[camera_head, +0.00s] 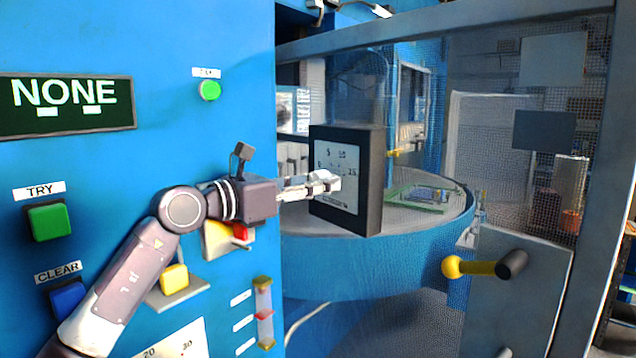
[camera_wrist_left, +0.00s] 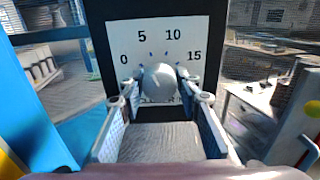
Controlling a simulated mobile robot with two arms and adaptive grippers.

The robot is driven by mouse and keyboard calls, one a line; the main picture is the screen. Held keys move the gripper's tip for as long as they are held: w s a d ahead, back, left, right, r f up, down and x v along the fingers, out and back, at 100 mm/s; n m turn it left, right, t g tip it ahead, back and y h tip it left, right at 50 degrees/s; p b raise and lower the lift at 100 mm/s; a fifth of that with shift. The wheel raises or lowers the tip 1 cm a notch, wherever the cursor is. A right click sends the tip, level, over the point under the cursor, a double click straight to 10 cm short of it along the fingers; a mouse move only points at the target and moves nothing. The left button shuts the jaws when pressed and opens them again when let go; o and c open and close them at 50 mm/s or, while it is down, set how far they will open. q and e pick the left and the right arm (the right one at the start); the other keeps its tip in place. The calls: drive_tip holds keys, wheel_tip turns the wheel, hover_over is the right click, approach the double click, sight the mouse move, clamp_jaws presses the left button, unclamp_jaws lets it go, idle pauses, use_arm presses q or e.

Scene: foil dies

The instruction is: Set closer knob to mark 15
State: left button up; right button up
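The closer dial is a black box with a white plate (camera_head: 338,168) marked 0, 5, 10 and 15, standing out beside the blue cabinet. In the left wrist view the plate (camera_wrist_left: 193,78) faces me, with 0 at left and 15 at right. The round grey knob (camera_wrist_left: 160,82) sits at its lower middle; I cannot make out which mark it points to. My left gripper (camera_head: 335,183) reaches the plate from the left. In the wrist view its two fingertips (camera_wrist_left: 160,74) are against both sides of the knob, with no clear gap. My right gripper is not in view.
The blue cabinet (camera_head: 150,110) carries a NONE display (camera_head: 66,103), a green TRY button (camera_head: 48,221) and a blue CLEAR button (camera_head: 67,297). A framed mesh guard (camera_head: 490,110) stands behind the dial. A yellow handle (camera_head: 475,267) juts out at right.

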use_arm(q)
drive_tip(key=shift+c, duration=1.2)
drive_tip(key=c, duration=0.4)
drive_tip(key=shift+f+m+b, duration=0.1)
drive_tip(key=shift+m+b, duration=0.3)
drive_tip(key=m+b, duration=0.2)
drive_tip(key=shift+w+f+m+b, duration=0.1)
drive_tip(key=shift+m+b, duration=0.2)
drive_tip(key=shift+m, duration=0.1)
drive_tip(key=m+b, duration=0.2)
drive_tip(key=m, duration=0.1)
drive_tip(key=shift+m, duration=0.3)
drive_tip(key=m+b, duration=0.1)
drive_tip(key=m, duration=0.4)
drive_tip(key=shift+r+b, duration=0.2)
drive_tip(key=shift+b, duration=0.15)
drive_tip(key=m, duration=0.5)
drive_tip(key=shift+b, duration=0.35)
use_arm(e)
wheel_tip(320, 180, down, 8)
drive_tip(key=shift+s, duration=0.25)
use_arm(q)
drive_tip(key=shift+m, duration=0.5)
